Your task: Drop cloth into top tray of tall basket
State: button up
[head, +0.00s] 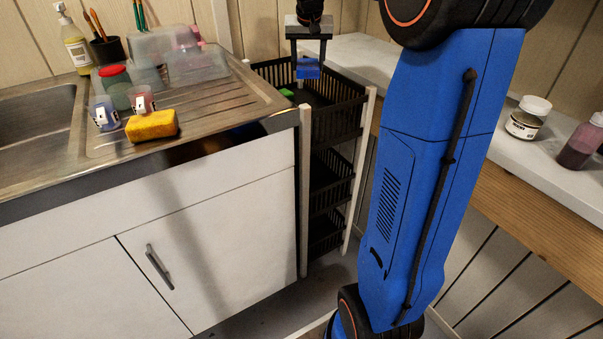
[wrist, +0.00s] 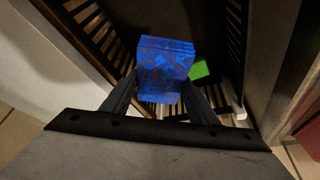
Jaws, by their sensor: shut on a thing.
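The tall basket is a black tiered rack with pale posts, standing between the sink unit and the right counter. Its top tray (head: 340,118) is open above, and its slatted walls also show in the wrist view (wrist: 82,22). My gripper (head: 308,58) is over the back part of the top tray. It is shut on a folded blue patterned cloth (wrist: 165,68), which also shows in the head view (head: 308,69). The cloth hangs between the fingers over the tray; its exact height above the floor of the tray is hard to tell.
A small green thing (wrist: 199,69) lies in the top tray. The steel sink (head: 240,95) with a yellow sponge (head: 151,125), cups and containers is at the left. A jar (head: 528,118) and a bottle (head: 582,142) stand on the right counter.

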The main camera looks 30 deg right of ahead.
jog(key=o, duration=1.1)
jog(key=v, duration=1.7)
jog(key=shift+r, duration=0.15)
jog(key=shift+s, duration=0.15)
